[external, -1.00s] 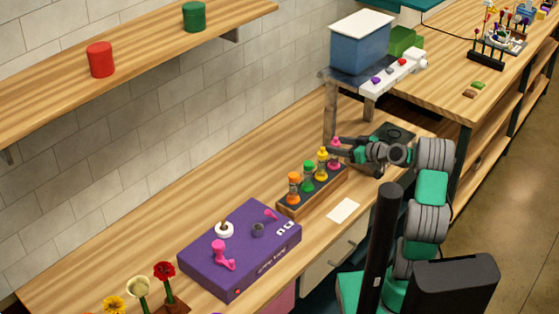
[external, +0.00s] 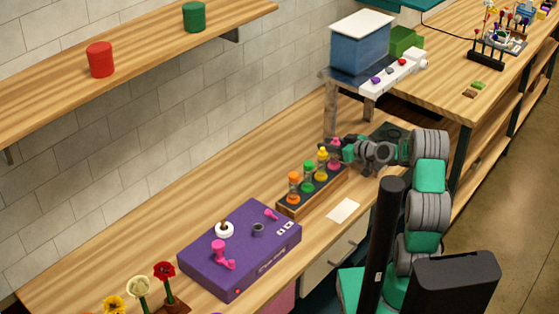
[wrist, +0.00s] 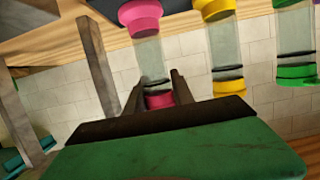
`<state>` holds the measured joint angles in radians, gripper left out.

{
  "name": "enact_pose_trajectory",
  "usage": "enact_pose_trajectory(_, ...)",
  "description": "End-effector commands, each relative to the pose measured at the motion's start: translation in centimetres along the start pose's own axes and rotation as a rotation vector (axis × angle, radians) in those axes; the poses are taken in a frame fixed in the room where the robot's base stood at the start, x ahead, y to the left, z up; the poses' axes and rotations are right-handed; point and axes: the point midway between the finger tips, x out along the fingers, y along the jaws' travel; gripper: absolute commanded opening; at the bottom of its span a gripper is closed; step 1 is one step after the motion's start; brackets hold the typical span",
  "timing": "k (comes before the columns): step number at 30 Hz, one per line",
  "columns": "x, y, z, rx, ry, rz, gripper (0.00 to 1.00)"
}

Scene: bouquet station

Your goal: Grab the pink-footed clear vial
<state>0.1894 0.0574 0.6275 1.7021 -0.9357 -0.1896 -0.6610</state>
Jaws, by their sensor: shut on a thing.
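The pink-footed clear vial (external: 335,153) is at the far right end of the row in the wooden rack (external: 313,197). In the wrist view, the clear vial (wrist: 150,58) has pink at both ends and sits between my two fingers. My gripper (wrist: 157,82) is shut on it; in the external view my gripper (external: 345,150) reaches it from the right. The vial's lower part is partly hidden by the gripper and neighbours, so I cannot tell whether it is seated or lifted.
Beside it stand the yellow vial (external: 322,160), green vial (external: 308,175) and orange vial (external: 293,188); the yellow one is close. A purple box (external: 240,255) and white card (external: 343,211) lie nearby. A metal stand (external: 331,110) rises behind my gripper.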

Motion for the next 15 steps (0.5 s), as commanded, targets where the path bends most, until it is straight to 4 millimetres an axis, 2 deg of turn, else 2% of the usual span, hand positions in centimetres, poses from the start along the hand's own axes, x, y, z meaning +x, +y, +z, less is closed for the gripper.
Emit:
enact_pose_trajectory(5,0.00,0.00,0.00,0.000,0.000,0.000,0.00)
enact_pose_trajectory(15,-0.01,0.00,-0.01,0.000,0.000,0.000,0.00)
